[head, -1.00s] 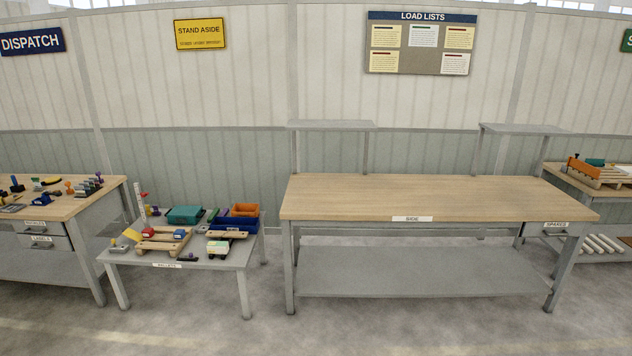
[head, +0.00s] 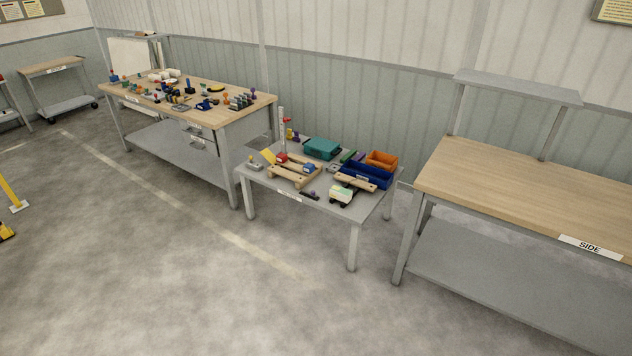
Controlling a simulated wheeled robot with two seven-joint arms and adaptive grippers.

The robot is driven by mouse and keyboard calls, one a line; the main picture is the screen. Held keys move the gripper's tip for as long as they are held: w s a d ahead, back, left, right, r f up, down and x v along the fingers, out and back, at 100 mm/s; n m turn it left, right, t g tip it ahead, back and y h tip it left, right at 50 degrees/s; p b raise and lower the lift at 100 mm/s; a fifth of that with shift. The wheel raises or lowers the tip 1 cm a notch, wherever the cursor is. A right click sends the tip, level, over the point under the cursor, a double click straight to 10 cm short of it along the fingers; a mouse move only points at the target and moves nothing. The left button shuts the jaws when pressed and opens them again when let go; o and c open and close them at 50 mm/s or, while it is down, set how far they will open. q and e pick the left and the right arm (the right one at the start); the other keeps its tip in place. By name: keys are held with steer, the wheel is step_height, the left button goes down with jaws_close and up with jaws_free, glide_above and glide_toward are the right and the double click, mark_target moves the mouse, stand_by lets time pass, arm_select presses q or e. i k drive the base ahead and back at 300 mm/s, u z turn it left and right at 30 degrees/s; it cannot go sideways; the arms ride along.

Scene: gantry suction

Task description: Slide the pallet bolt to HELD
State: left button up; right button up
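A low grey table (head: 262,181) stands in the middle of the head view. On it lies a small wooden pallet (head: 293,174) with a red piece (head: 281,158) and a blue piece (head: 309,168) on it. The bolt and its HELD mark are too small to make out from here. Neither of my grippers shows in the view.
A blue bin (head: 368,175), an orange bin (head: 381,160) and a teal box (head: 321,148) share the low table. A wooden bench (head: 540,190) marked SIDE stands to the right. A cluttered workbench (head: 235,107) stands to the left. The floor in front is clear.

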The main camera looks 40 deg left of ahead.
mark_target(312, 192)
steer(key=u, duration=1.7)
steer(key=i, duration=1.15)
steer(key=z, duration=0.65)
